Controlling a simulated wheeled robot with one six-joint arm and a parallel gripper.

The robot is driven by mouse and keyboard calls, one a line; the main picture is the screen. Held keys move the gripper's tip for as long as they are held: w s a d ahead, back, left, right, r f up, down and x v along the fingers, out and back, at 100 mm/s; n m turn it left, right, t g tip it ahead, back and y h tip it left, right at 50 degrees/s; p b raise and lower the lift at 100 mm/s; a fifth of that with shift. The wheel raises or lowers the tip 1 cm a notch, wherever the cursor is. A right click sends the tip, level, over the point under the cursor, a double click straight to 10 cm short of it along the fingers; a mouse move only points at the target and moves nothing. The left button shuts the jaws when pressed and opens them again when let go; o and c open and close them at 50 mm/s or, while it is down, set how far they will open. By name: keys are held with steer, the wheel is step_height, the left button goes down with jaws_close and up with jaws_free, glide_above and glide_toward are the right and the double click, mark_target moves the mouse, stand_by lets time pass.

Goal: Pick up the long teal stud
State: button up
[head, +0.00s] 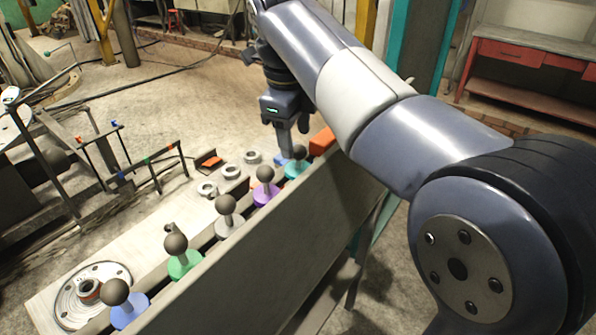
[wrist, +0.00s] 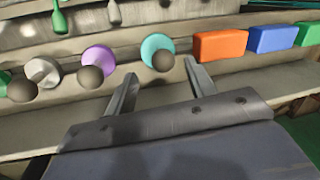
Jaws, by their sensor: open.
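The teal stud (head: 296,168) stands in a row of studs along a ledge. It has a teal disc and a dark ball top. In the wrist view the teal stud (wrist: 151,44) lies ahead of my fingers, roughly in line with the gap between them, with its dark ball toward me. My gripper (head: 288,153) is beside the stud at the far end of the row in the head view. In the wrist view my gripper (wrist: 160,70) has its two fingers spread with nothing between them. I cannot tell its exact distance to the stud.
A purple stud (wrist: 98,60) and a pale grey stud (wrist: 42,71) stand left of the teal one. An orange block (wrist: 220,45) and a blue block (wrist: 271,40) sit close on its right. A long panel (head: 270,240) rises along the row's near side.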

mark_target(299, 147)
steer(key=f, duration=0.3)
steer(key=w+d+f, duration=0.1)
steer(key=f, duration=0.1)
steer(key=shift+w, duration=0.1)
steer(key=c, duration=1)
